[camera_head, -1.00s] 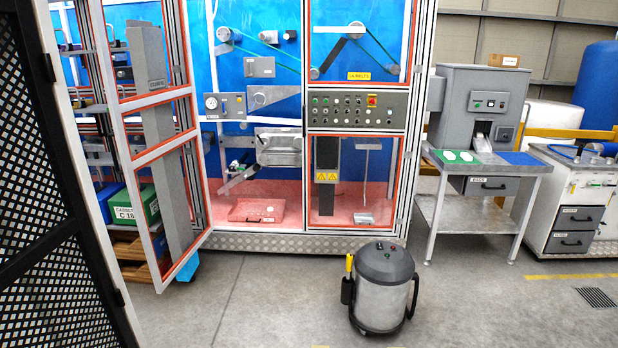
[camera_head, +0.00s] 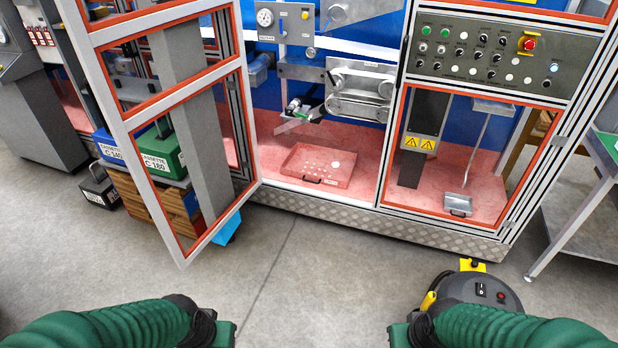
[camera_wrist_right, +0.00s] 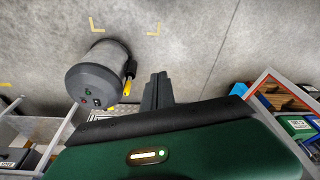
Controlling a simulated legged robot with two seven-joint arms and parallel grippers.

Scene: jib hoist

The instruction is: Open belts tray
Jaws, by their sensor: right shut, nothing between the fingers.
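A shallow red tray (camera_head: 333,165) with a small dark handle on its front edge lies on the pink floor of the blue machine cabinet, in the left bay behind the open framed door (camera_head: 165,110). Several small pale round marks or pieces show on it. I cannot read a belts label on it. My right gripper (camera_wrist_right: 158,77) is shut and empty in the right wrist view, over the floor and well away from the tray. My two green arms show at the bottom of the head view, but my left gripper's fingers are out of the picture.
A round grey vacuum (camera_head: 480,293) stands on the floor before the cabinet's right side, and shows near my right gripper (camera_wrist_right: 95,75). Green and blue cassette boxes (camera_head: 162,152) stand behind the open door. The floor before the tray bay is clear. A table (camera_head: 575,220) stands at right.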

